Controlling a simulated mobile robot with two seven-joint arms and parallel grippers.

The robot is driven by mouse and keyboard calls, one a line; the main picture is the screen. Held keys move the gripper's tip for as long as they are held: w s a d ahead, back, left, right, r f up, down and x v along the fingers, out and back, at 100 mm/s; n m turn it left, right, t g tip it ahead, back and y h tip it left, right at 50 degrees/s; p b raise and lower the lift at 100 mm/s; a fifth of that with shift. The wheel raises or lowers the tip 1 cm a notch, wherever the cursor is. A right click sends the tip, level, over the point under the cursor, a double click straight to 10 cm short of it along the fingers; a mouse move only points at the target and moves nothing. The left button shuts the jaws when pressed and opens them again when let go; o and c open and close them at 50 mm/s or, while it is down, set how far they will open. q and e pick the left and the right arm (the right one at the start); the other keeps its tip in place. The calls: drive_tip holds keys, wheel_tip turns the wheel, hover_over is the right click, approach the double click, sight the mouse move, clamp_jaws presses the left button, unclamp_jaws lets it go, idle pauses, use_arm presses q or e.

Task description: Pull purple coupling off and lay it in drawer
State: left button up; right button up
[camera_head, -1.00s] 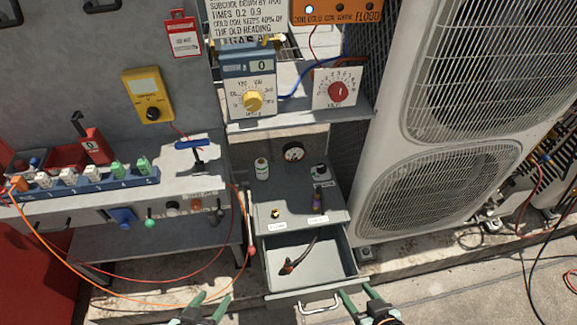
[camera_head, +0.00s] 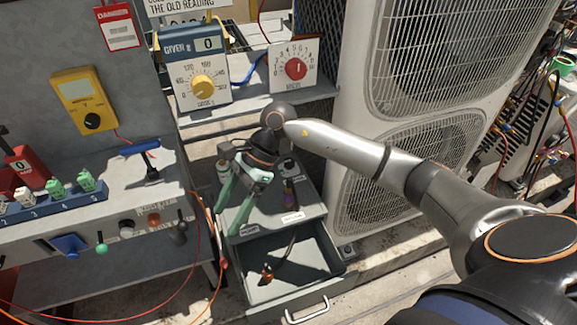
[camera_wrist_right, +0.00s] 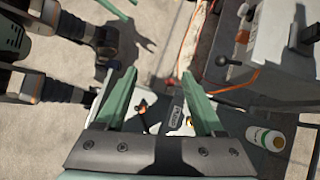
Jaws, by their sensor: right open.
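The purple coupling (camera_head: 289,192) stands upright on the grey shelf top above the drawer, behind a small white label. It is small in the head view, and I cannot make it out in the wrist view. The drawer (camera_head: 302,278) below is pulled out and holds a dark, curved piece with a brown end (camera_head: 267,272). My right gripper (camera_head: 225,222) is open and empty, its green fingers pointing down over the left of the shelf, left of and apart from the coupling. The fingers show spread in the wrist view (camera_wrist_right: 157,84).
A white bottle (camera_wrist_right: 265,138) stands beside the right gripper. The bench with a blue-handled valve (camera_head: 140,147) lies left, and a large condenser (camera_head: 410,170) right. Gauge boxes (camera_head: 195,70) stand above the shelf. Red and orange hoses hang left of the drawer.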

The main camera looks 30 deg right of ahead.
drive_tip(key=w+d+n+h, duration=0.1)
drive_tip(key=w+d+h, duration=0.15)
drive_tip(key=d, duration=0.45)
drive_tip(key=t+h+b, duration=0.1)
drive_tip(key=h+b, duration=0.1)
drive_tip(key=h, duration=0.4)
approach(289, 186)
drive_tip(key=shift+s+d+n+y, duration=0.15)
drive_tip(key=shift+n+y, duration=0.1)
drive_tip(key=shift+n, duration=0.15)
drive_tip(key=shift+f, duration=0.25)
wheel_tip(289, 186, down, 12)
drive_tip(key=shift+r, duration=0.15)
drive_tip(key=c, duration=0.6)
clamp_jaws()
